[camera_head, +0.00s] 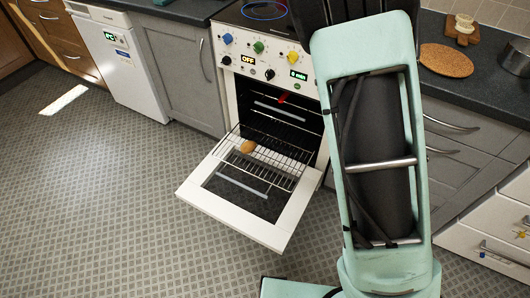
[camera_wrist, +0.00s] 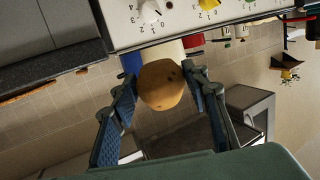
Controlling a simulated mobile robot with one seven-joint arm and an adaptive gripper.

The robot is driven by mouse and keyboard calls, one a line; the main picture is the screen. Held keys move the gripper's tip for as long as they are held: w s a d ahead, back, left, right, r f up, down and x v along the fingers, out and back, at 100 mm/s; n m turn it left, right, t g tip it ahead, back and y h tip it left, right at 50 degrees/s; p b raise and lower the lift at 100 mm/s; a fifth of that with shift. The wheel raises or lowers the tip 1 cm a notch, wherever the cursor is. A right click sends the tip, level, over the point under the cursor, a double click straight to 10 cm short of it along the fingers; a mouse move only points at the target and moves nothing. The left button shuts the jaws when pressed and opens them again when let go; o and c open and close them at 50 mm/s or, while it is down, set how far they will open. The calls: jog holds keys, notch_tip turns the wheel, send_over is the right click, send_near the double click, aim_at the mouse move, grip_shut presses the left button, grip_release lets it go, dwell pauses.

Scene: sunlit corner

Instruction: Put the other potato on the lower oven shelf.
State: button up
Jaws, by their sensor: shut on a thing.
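A brown potato (camera_wrist: 163,85) is held between the two fingers of my gripper (camera_wrist: 163,82) in the wrist view, with my gripper shut on it. In the head view my gripper and this potato are hidden behind my arm. The white oven (camera_head: 262,60) has its door (camera_head: 240,205) folded down open. A wire oven shelf (camera_head: 275,172) is slid out above the door. Another potato (camera_head: 248,146) lies on its left part. Higher inside the oven a further rail or shelf edge (camera_head: 275,108) shows; its details are unclear.
The control panel with coloured knobs (camera_head: 258,46) is above the oven opening and shows close by in the wrist view (camera_wrist: 205,12). On the right counter are a round cork mat (camera_head: 446,60) and a board with cut pieces (camera_head: 462,30). The floor left of the door is clear.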

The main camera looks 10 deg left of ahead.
jog(key=w+a+f+n+y+b, duration=0.1)
jog(key=a+f+b, duration=0.25)
jog(key=f, duration=0.85)
jog(key=a+f+n+y+b, duration=0.15)
jog(key=a+f, duration=0.25)
jog(key=f, duration=0.7)
jog(key=s+a+f+g+y+b, duration=0.1)
jog(key=s+f+b, duration=0.2)
jog(key=f, duration=0.7)
jog(key=s+a+f+y+b, duration=0.1)
jog(key=s+f+b, duration=0.15)
jog(key=f, duration=0.85)
jog(key=b, duration=0.6)
send_over(271, 169)
jog(key=shift+n, duration=0.45)
jog(key=f, duration=0.9)
jog(key=shift+s+d, duration=0.1)
jog(key=shift+d, duration=0.2)
jog(key=shift+a+f, duration=0.15)
jog(key=shift+f, duration=0.1)
jog(key=shift+w+f+b, duration=0.2)
jog(key=shift+f+b, duration=0.3)
jog(key=shift+f, duration=1)
